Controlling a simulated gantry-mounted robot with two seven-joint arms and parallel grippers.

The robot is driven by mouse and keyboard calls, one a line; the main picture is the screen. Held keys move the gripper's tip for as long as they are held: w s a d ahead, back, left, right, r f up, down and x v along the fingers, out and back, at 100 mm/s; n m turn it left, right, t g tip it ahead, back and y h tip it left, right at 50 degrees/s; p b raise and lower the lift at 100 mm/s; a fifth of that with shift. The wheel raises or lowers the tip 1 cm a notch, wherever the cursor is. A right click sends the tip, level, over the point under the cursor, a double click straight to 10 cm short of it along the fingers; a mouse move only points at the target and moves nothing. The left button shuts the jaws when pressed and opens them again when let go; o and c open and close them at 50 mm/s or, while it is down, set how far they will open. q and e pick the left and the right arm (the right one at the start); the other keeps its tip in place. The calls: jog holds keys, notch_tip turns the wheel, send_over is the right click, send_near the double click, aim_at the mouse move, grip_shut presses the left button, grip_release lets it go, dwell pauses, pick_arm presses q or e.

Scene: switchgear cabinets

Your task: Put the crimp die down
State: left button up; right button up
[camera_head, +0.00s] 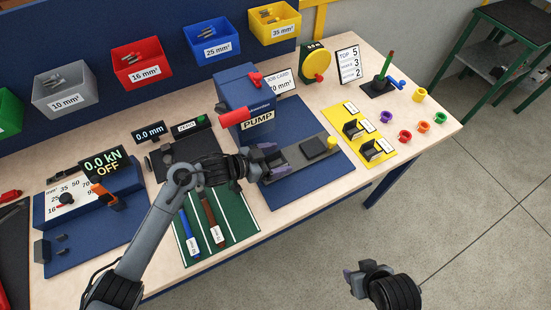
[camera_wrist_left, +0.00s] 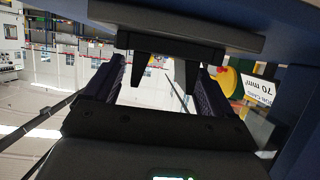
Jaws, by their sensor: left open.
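My left gripper (camera_head: 264,160) is open in front of the blue pump unit (camera_head: 245,95), above its blue base plate. In the left wrist view its two fingers (camera_wrist_left: 156,88) stand apart, with a dark two-pronged part (camera_wrist_left: 165,62) beyond or between them. I cannot tell whether that part is a crimp die or part of the press. Two black U-shaped dies, one farther back (camera_head: 352,128) and one nearer (camera_head: 370,150), sit on the yellow labelled tray (camera_head: 351,109). My right gripper (camera_head: 366,279) hangs over the floor, away from the table; its jaws are unclear.
A dark block (camera_head: 314,147) and yellow knob (camera_head: 332,142) are on the pump's base. A green mat (camera_head: 239,218) with blue and brown cables lies at the front. Coloured rings (camera_head: 405,136) lie right of the tray. A green and black post (camera_head: 385,70) stands behind.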

pick_arm(q)
jog(key=v, duration=0.4)
jog(key=p+v, duration=0.1)
jog(key=v, duration=0.4)
jog(key=shift+w+a+r, duration=0.15)
jog(key=shift+w, duration=0.05)
jog(key=shift+v, duration=0.85)
